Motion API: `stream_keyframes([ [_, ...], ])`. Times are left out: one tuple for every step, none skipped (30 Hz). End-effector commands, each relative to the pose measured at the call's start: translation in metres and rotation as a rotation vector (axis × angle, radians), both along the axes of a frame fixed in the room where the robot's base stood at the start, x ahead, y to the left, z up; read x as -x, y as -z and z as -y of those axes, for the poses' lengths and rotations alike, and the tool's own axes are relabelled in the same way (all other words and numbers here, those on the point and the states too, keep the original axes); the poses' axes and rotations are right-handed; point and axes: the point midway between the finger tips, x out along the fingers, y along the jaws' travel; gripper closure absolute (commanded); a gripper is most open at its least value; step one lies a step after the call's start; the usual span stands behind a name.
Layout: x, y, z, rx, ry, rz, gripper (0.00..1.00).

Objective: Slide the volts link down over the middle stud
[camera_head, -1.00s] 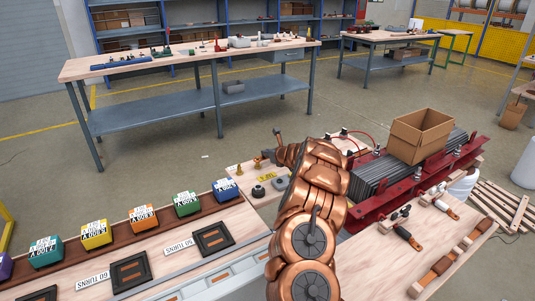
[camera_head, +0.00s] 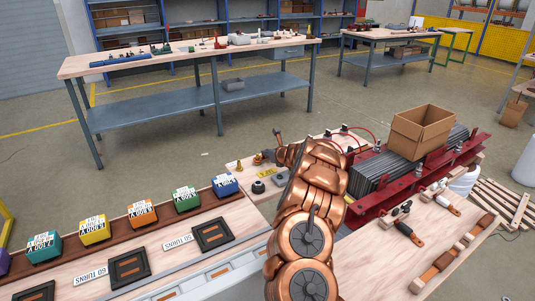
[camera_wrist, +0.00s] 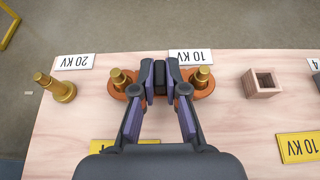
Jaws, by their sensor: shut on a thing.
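The volts link (camera_wrist: 160,78) has a dark middle grip and copper-orange ends in the wrist view. My gripper (camera_wrist: 160,80) is shut on the dark grip. The link's ends appear around the middle brass stud (camera_wrist: 120,78) and the right brass stud (camera_wrist: 203,76), whose tops show through them. I cannot tell how far down the link sits. The left brass stud (camera_wrist: 62,88) stands bare, beside the "20 KV" plate (camera_wrist: 75,62). A "10 KV" plate (camera_wrist: 192,57) lies behind the right stud.
A small wooden square socket (camera_wrist: 262,83) and a yellow "10 KV" plate (camera_wrist: 298,147) lie right of the studs. In the head view, a red-framed core (camera_head: 376,182) with a cardboard box (camera_head: 422,131) stands right of my arm. Coloured blocks (camera_head: 142,214) line the left bench.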

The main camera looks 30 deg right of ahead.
Motion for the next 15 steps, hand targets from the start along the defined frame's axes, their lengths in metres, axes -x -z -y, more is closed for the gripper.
stream_keyframes([
  [-0.0001, 0.0016, -0.0002, 0.0, 0.0, 0.0, 1.0],
  [-0.0001, 0.0022, -0.0001, 0.0, 0.0, 0.0, 1.0],
  [-0.0002, 0.0029, -0.0001, 0.0, 0.0, 0.0, 1.0],
  [-0.0001, 0.0036, -0.0001, 0.0, 0.0, 0.0, 1.0],
  [-0.0001, 0.0042, -0.0002, 0.0, 0.0, 0.0, 1.0],
  [-0.0001, 0.005, -0.0001, 0.0, 0.0, 0.0, 1.0],
  [-0.0001, 0.0057, -0.0001, 0.0, 0.0, 0.0, 1.0],
  [-0.0001, 0.0062, -0.0002, 0.0, 0.0, 0.0, 1.0],
  [-0.0001, 0.0058, -0.0001, 0.0, 0.0, 0.0, 0.86],
  [-0.0001, 0.0055, 0.0, 0.0, 0.0, 0.0, 0.82],
  [0.0, 0.0054, 0.0, 0.0, 0.0, 0.0, 0.79],
  [0.0, 0.0055, -0.0001, 0.0, 0.0, 0.0, 0.75],
  [0.0, 0.0055, -0.0001, 0.0, 0.0, 0.0, 0.72],
  [0.0, 0.0055, 0.0, 0.0, 0.0, 0.0, 0.69],
  [0.0, 0.0056, 0.0, 0.0, 0.0, 0.0, 0.65],
])
